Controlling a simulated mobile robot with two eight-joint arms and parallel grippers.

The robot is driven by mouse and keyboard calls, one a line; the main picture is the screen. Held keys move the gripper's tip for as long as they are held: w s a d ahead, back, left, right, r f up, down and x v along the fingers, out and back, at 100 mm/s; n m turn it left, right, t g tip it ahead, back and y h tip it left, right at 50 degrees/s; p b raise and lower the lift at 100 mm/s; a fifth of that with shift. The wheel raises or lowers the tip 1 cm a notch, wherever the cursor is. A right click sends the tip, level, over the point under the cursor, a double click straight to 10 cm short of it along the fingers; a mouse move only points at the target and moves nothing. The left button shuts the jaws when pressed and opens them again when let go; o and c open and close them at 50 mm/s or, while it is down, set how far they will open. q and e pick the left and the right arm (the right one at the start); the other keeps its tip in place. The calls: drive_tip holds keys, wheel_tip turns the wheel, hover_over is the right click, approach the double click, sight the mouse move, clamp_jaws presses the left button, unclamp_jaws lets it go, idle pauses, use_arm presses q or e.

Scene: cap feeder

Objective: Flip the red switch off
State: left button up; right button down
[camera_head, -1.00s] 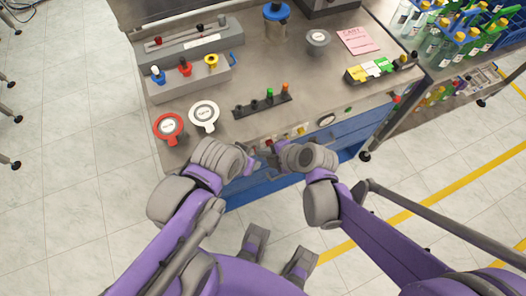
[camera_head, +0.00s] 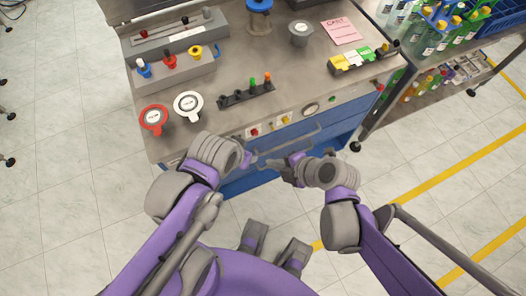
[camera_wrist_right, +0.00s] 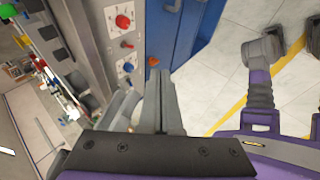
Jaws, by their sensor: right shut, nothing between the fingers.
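The front panel of the metal bench (camera_head: 215,150) carries small controls, with a red one (camera_head: 254,132) showing in the head view. My right gripper (camera_head: 284,165) is shut and empty, in front of the panel. Its fingers (camera_wrist_right: 160,76) point at the panel's lower edge, just short of a small orange-red piece (camera_wrist_right: 153,61); I cannot tell whether they touch. My left gripper (camera_head: 250,161) is beside it, its jaws unclear.
A grey box (camera_head: 180,70) on the bench bears blue, red and yellow levers. Red (camera_head: 154,120) and white (camera_head: 188,106) round pieces lie near the front left corner. A black strip (camera_head: 245,95) with pegs stands behind the panel. Blue drawers (camera_head: 290,140) are below.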

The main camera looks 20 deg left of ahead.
drive_tip(key=shift+s+d+r, duration=0.15)
drive_tip(key=shift+s+d, duration=0.05)
drive_tip(key=shift+d, duration=0.35)
drive_tip(key=shift+s+d+r, duration=0.15)
drive_tip(key=shift+s+d, duration=0.05)
drive_tip(key=shift+d, duration=0.3)
drive_tip(key=d+r+m+t+h+p, duration=0.1)
drive_tip(key=d+r+m+h, duration=0.3)
drive_tip(key=d+m, duration=0.8)
drive_tip(key=d+r+m+t+h+p, duration=0.2)
drive_tip(key=d+r+m+h+p, duration=0.1)
drive_tip(key=d+m, duration=1)
drive_tip(key=r+m+h, duration=0.1)
drive_tip(key=m, duration=0.3)
drive_tip(key=shift+w+d+r+t+p, duration=0.2)
drive_tip(key=shift+d+t+p, duration=0.1)
drive_tip(key=shift+p, duration=0.1)
drive_tip(key=shift+a, duration=0.1)
